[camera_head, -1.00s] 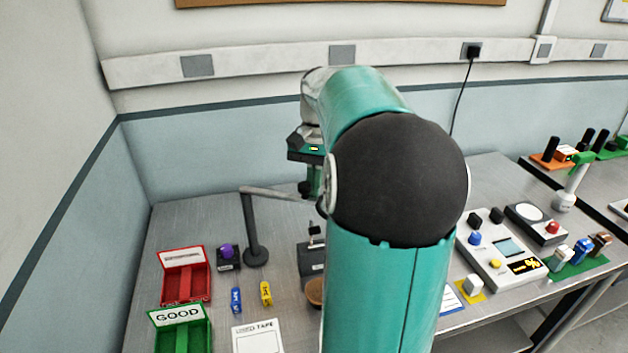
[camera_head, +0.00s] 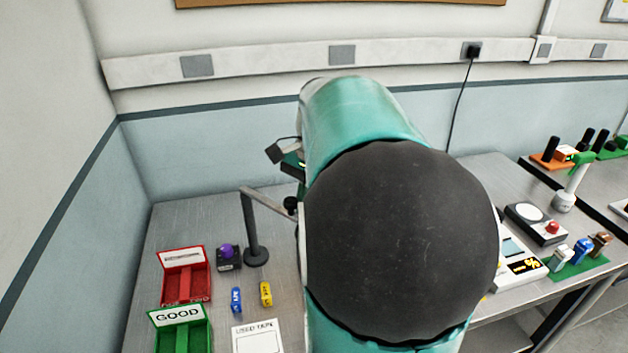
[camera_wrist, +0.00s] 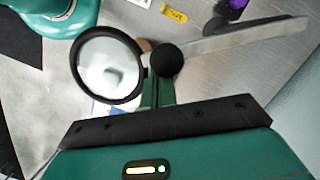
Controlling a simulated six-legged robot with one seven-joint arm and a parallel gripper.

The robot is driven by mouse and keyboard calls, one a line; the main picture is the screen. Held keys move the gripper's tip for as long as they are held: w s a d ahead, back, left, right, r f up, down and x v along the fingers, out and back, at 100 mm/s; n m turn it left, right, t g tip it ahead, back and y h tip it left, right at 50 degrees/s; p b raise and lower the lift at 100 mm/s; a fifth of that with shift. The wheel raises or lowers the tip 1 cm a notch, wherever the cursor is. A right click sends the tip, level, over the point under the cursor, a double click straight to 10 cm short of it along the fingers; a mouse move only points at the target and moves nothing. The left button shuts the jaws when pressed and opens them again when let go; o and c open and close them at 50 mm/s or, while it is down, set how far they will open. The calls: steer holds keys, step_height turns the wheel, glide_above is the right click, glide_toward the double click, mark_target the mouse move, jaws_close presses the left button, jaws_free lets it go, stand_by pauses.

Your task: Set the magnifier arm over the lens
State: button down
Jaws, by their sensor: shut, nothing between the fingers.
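The magnifier arm stands on a dark grey post (camera_head: 253,232) at the left of the bench. A pale, blurred shape shows through the magnifier. I cannot make out the lens under it; my arm hides that area in the head view.
A red bin (camera_head: 186,275), a green GOOD bin (camera_head: 181,328), a purple-topped block (camera_head: 228,257) and small blue (camera_head: 236,299) and yellow (camera_head: 265,293) parts lie at left. A test device (camera_head: 517,262) and a red-button unit (camera_head: 537,224) stand at right.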

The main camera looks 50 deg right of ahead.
steer(key=v, duration=1.3)
steer(key=shift+r, duration=0.4)
steer(key=shift+w+d, duration=0.1)
steer(key=a+f+n+t+h, duration=0.1)
steer(key=a+f+n, duration=0.25)
steer(key=a, duration=0.45)
steer(key=a+f+n+t+h, duration=0.1)
steer(key=a+f+n+h, duration=0.1)
steer(key=a+n, duration=0.5)
steer(key=s+a+f+n+t, duration=0.3)
steer(key=a+f+n, duration=0.4)
steer(key=a, duration=0.6)
step_height(320, 180, down, 3)
steer(key=shift+s+r+t, duration=0.15)
steer(key=shift+s+t, duration=0.15)
steer(key=shift+s, duration=0.55)
